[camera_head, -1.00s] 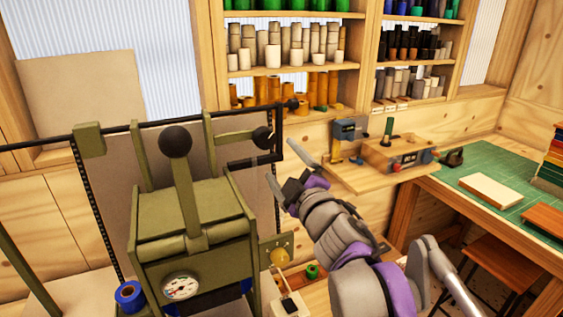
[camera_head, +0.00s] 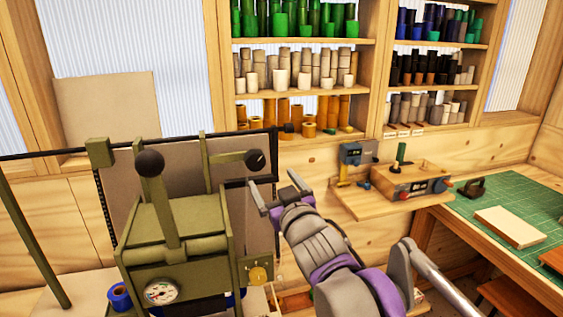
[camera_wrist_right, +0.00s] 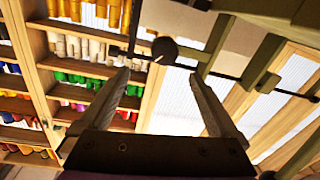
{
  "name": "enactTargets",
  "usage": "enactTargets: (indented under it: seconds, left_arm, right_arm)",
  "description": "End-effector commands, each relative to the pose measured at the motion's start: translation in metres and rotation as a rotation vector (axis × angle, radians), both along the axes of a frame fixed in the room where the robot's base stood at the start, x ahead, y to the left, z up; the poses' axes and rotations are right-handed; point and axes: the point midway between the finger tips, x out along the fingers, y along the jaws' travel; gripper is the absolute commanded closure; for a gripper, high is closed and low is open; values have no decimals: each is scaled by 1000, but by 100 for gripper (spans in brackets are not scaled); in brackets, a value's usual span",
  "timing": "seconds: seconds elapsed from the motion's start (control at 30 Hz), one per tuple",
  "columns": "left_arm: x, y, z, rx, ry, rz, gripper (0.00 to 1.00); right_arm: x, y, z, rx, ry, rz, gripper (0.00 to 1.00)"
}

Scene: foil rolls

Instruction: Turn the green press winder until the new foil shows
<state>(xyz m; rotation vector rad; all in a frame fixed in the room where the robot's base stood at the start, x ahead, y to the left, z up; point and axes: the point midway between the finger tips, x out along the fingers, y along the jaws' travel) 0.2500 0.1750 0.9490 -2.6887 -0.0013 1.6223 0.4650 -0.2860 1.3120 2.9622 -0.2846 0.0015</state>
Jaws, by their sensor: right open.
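The olive-green press (camera_head: 180,215) stands at the left in the head view, with a ball-topped lever and a dial gauge. My right gripper (camera_head: 272,185) is open and empty, just below and right of the knob. In the right wrist view, the knob shows beyond the two spread fingertips (camera_wrist_right: 160,78), with no visible contact. I cannot make out the foil strip at the press. My left gripper is out of view.
Shelves (camera_head: 300,42) of coloured foil rolls line the back wall. A blue roll (camera_head: 120,297) sits at the press's lower left. A wooden wall shelf (camera_head: 395,200) holds small devices. A green-topped bench (camera_head: 470,203) stands at the right.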

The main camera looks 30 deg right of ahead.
Motion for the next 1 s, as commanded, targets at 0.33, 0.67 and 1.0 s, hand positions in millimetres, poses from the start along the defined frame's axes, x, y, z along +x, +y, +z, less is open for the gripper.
enactTargets:
  seconds: [0.33, 0.67, 1.0]
  left_arm:
    - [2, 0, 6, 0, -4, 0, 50]
    - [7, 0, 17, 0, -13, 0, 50]
    - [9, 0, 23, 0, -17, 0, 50]
  right_arm:
    - [20, 11, 0, 85, 1, 23, 4]
    - [77, 1, 1, 83, 0, 22, 4]
    - [112, -5, 0, 81, 1, 22, 4]
